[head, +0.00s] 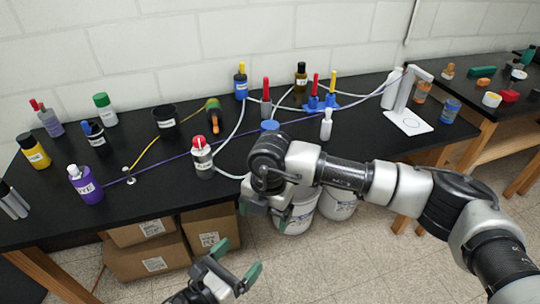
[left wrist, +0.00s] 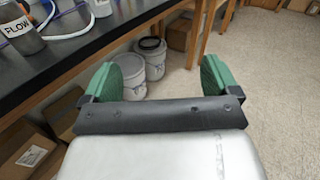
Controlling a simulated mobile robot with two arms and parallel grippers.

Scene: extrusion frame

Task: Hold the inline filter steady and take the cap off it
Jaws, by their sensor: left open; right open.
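The inline filter appears to be the clear-bodied vessel (head: 203,162) with a white label and hoses, standing upright near the bench's front edge. Its red-and-white cap (head: 199,142) is on top. In the left wrist view its body (left wrist: 20,40), marked FLOW, shows at the upper left; its top is cut off. My left gripper (head: 237,260) is open and empty, low in front of the bench; its green fingers (left wrist: 158,80) are spread apart in its wrist view. My right gripper (head: 263,213) is open, at the bench front to the right of the filter, partly hidden by its wrist.
A purple bottle (head: 85,184) stands left of the filter. A blue-capped item (head: 270,125) is partly hidden behind my right arm. Hoses and a purple line cross the black bench (head: 130,215). White buckets (head: 337,204) and cardboard boxes (head: 150,256) sit below it.

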